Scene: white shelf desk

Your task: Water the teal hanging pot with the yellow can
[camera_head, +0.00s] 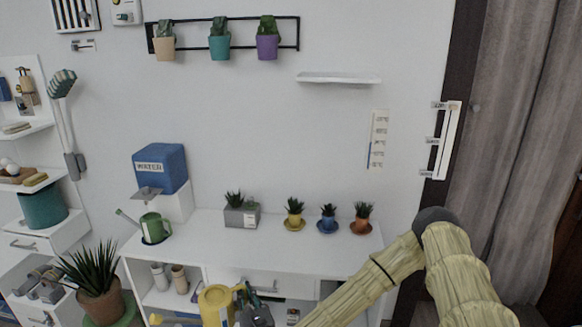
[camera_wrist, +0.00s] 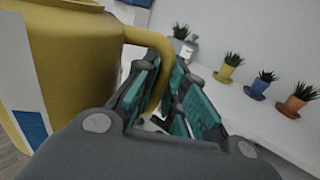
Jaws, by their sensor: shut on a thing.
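The yellow can (camera_head: 215,305) is at the bottom of the head view, in front of the desk, its spout pointing left. Its lower part is cut off by the frame. In the wrist view the can's yellow body (camera_wrist: 70,60) fills the left side, and its handle runs between my finger pads. My gripper (camera_head: 246,297) is shut on that handle; its teal pads (camera_wrist: 172,88) show in the wrist view. The teal hanging pot (camera_head: 220,46) holds a green plant and hangs in the middle of the black wall rack, far above my gripper.
A small white shelf (camera_head: 338,78) is at right. The desk (camera_head: 235,252) holds a green can (camera_head: 154,228), a blue water box (camera_head: 160,167) and several potted plants.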

